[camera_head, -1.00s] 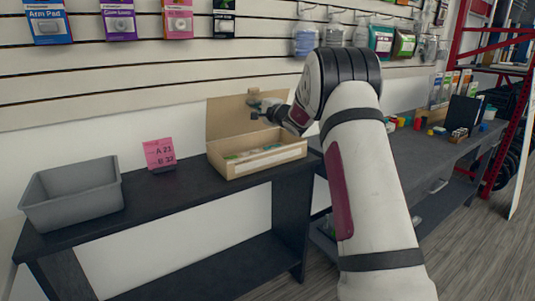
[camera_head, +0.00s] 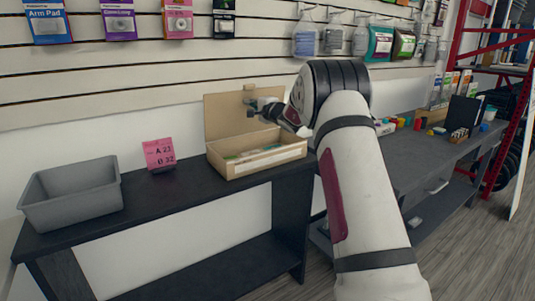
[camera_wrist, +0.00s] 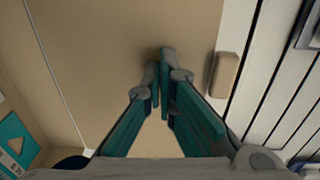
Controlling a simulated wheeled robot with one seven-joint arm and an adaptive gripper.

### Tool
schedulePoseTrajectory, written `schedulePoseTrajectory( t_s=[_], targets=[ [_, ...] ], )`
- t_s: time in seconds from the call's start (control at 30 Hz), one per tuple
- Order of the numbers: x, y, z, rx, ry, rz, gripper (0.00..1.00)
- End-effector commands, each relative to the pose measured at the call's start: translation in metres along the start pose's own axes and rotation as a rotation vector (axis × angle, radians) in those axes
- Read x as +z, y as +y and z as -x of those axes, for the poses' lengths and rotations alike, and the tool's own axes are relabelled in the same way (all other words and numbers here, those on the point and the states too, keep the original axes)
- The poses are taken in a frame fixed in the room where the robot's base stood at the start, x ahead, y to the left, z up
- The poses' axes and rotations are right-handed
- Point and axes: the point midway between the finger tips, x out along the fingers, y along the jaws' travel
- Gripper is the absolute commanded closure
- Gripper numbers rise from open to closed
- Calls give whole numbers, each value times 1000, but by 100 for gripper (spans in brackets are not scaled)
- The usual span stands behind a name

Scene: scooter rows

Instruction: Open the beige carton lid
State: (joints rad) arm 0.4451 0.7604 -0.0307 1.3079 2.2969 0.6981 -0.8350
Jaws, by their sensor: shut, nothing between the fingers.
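The beige carton (camera_head: 262,160) sits on the dark table with its lid (camera_head: 222,117) standing up at the back, open. A few flat items show inside the carton. My gripper (camera_head: 250,107) is in front of the raised lid, near its upper part. In the wrist view the lid (camera_wrist: 100,40) fills much of the picture, with a small tab (camera_wrist: 224,75) at its edge. My gripper (camera_wrist: 160,60) is shut and empty there, its fingertips at or very close to the lid's inner face. Whether they touch cannot be told.
A grey bin (camera_head: 72,195) stands on the table at left, and a pink sign (camera_head: 158,153) stands between it and the carton. A second table (camera_head: 425,150) at right holds small coloured items. A slatted wall with hanging goods rises behind.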

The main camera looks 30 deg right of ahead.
Motion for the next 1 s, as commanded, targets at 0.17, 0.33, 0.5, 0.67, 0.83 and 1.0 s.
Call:
schedulePoseTrajectory(
  t_s=[0.17, 0.33, 0.5, 0.67, 0.83, 1.0],
  targets=[
    [0, 0, -8, 0, 0, 0, 100],
    [1, 0, -16, -1, 0, 0, 100],
    [1, 0, -24, 0, -1, 0, 100],
    [1, 0, -28, -1, 0, 0, 100],
    [0, -1, -29, -1, 0, 0, 100],
    [0, 0, -28, -1, 1, 0, 100]
  ],
)
